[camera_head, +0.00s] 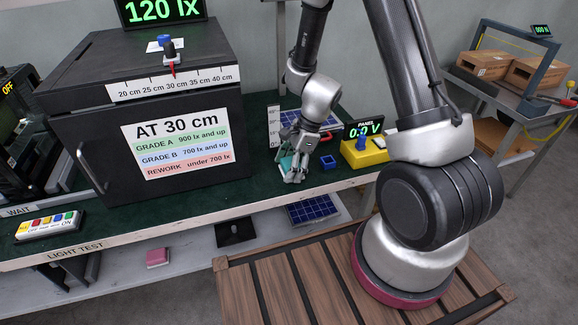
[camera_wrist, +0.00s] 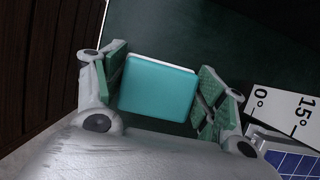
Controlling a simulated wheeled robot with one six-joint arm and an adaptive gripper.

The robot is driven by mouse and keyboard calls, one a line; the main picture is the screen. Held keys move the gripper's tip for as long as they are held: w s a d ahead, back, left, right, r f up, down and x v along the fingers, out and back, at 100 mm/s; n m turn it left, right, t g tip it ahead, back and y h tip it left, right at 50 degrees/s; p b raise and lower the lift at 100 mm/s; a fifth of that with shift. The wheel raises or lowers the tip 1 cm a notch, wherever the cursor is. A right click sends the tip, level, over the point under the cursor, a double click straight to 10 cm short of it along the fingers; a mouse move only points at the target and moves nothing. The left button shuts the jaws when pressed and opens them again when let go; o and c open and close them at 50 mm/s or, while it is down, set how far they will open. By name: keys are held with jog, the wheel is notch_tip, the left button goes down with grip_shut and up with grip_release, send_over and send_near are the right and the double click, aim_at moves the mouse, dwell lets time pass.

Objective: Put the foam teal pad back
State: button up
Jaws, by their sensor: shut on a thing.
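The teal pad (camera_wrist: 158,88) is a flat, rounded block with a pale edge, seen between the green-lined fingers in the wrist view. My gripper (camera_wrist: 160,92) is shut on it. In the head view my gripper (camera_head: 293,172) points down at the green bench top, near its front edge. Only a sliver of the teal pad (camera_head: 284,164) shows there beside the fingers. I cannot tell whether the pad touches the bench.
A solar panel (camera_head: 300,122) and an angle scale (camera_head: 274,126) stand close behind my gripper. A small blue square holder (camera_head: 327,162) and a yellow meter (camera_head: 364,152) are to the right. The large black box (camera_head: 75,125) is left. A pink block (camera_head: 158,257) lies on the lower shelf.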

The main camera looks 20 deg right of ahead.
jog(key=shift+f, duration=0.1)
jog(key=o, duration=1)
jog(key=s+d+r+n+t+h, duration=0.1)
jog(key=s+d+r+n, duration=0.15)
jog(key=r, duration=0.55)
jog(key=s+d+r+n, duration=0.2)
jog(key=d+r+n, duration=0.1)
jog(key=r, duration=0.5)
jog(key=s+d+r+n+t+h, duration=0.1)
jog(key=s+d+r+n, duration=0.15)
jog(key=r, duration=0.55)
jog(key=s+d+r+n+h, duration=0.1)
jog(key=s+d+r+n, duration=0.1)
jog(key=s+r+n, duration=0.1)
jog(key=s+d+r+n+t, duration=0.1)
jog(key=s+d+r+n, duration=0.2)
jog(key=s, duration=0.2)
jog(key=s+d+r+n+t+h, duration=0.1)
jog(key=s+d+r+n, duration=0.1)
jog(key=s+r+n, duration=0.1)
jog(key=shift+s+d+n+h, duration=0.2)
jog(key=shift+s+n+h, duration=0.1)
jog(key=shift+s+n, duration=0.2)
